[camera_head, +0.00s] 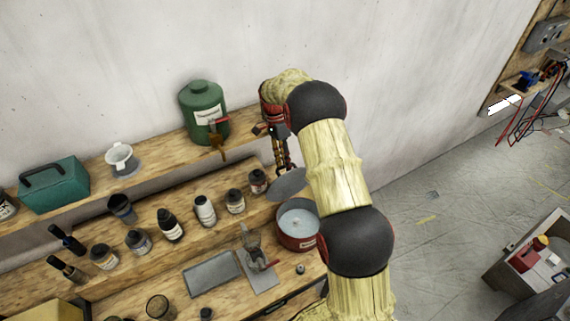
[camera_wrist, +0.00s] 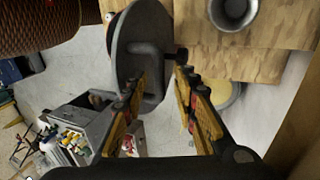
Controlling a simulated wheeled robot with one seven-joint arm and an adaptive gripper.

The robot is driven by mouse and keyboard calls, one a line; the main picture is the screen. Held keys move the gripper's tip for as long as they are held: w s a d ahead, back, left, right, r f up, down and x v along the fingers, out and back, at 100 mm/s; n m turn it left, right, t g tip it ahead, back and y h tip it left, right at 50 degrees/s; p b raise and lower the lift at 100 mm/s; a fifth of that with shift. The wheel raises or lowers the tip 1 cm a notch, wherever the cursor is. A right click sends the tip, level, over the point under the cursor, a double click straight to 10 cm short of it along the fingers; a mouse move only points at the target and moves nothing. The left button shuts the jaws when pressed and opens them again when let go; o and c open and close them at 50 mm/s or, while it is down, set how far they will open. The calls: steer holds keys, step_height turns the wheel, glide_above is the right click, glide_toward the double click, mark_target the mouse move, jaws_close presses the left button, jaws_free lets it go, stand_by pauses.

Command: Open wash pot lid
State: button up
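The wash pot (camera_head: 283,238) is a round red pot on the bench, left of my arm in the head view. Its mouth is uncovered and shows pale blue-grey inside. The grey round lid (camera_head: 288,184) is tilted up at the pot's back-left side, off the mouth. It also shows in the wrist view (camera_wrist: 127,38), with its bar handle (camera_wrist: 153,85) toward me. My gripper (camera_head: 284,166) is at the lid. In the wrist view, its fingertips (camera_wrist: 160,78) are apart, the handle close to the left finger and a gap before the right one.
Several bottles and jars (camera_head: 205,211) stand on the bench left of the pot. A green canister (camera_head: 203,108) stands on the shelf behind. A grey tray (camera_head: 211,274) and a small glass stand (camera_head: 258,272) lie in front. Open floor (camera_head: 430,190) is to the right.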

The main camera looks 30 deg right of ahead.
steer(key=v, duration=1.1)
steer(key=shift+r, duration=0.35)
steer(key=shift+w, duration=0.1)
